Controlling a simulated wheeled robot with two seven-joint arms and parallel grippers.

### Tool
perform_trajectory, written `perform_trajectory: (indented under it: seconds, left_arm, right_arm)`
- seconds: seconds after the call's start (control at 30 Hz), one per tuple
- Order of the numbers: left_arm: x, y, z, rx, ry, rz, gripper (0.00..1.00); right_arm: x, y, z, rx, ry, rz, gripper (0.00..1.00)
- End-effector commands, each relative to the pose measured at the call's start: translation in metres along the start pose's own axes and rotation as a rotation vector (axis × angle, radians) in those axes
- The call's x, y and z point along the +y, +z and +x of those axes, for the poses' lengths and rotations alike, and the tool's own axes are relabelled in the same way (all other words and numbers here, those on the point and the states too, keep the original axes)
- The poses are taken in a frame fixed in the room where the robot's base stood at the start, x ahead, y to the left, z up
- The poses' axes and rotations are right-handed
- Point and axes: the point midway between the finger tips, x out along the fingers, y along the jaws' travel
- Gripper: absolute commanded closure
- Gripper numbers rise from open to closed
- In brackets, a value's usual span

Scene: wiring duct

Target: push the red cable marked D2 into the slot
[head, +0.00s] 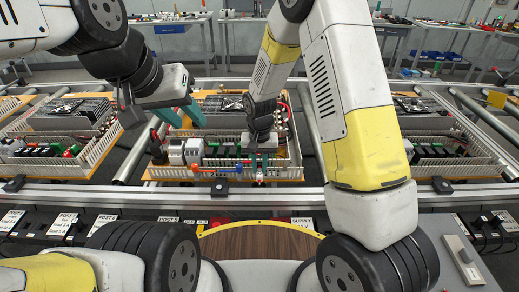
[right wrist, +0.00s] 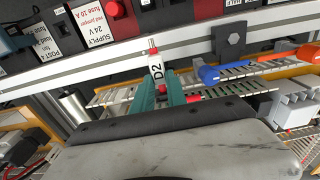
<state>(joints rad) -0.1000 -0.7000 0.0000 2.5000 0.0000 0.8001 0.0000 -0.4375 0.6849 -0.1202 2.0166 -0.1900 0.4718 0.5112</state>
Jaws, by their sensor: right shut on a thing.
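The D2 cable end (right wrist: 157,70) shows in the right wrist view as a white sleeve marked D2 with a red band and a thin tip. It sticks out between the teal fingers of my right gripper (right wrist: 160,92), which is shut on it. In the head view my right gripper (head: 262,165) is low at the front slotted wall of the middle duct (head: 215,172). The exact slot and how deep the cable sits are hidden by the fingers. My left gripper (head: 181,116) is open and apparently empty, above the left part of the middle panel.
Blue and orange-red pieces (head: 218,188) lie close to the left of my right gripper in the head view. A grey component (head: 225,108) sits at the back of the panel. Similar panels stand left and right. A rail (head: 120,200) with labelled sockets runs in front.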

Motion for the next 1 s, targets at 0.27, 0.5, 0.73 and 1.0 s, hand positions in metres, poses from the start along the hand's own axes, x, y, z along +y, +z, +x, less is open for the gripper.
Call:
perform_trajectory:
  seconds: [0.27,0.5,0.73,1.0]
  left_arm:
    - [0.0,0.0,0.0,0.0,0.0,0.0,0.64]
    - [0.0,0.0,0.0,0.0,0.0,0.0,0.64]
    - [0.0,0.0,0.0,0.0,0.0,0.0,0.64]
    - [0.0,0.0,0.0,0.0,0.0,0.0,0.64]
  right_arm:
    - [0.0,0.0,0.007,-0.001,0.0,0.0,1.0]
    - [0.0,0.001,0.013,-0.001,0.0,0.0,1.0]
    - [0.0,0.001,0.019,-0.001,0.0,0.0,1.0]
    - [0.0,0.001,0.026,-0.001,0.0,0.0,1.0]
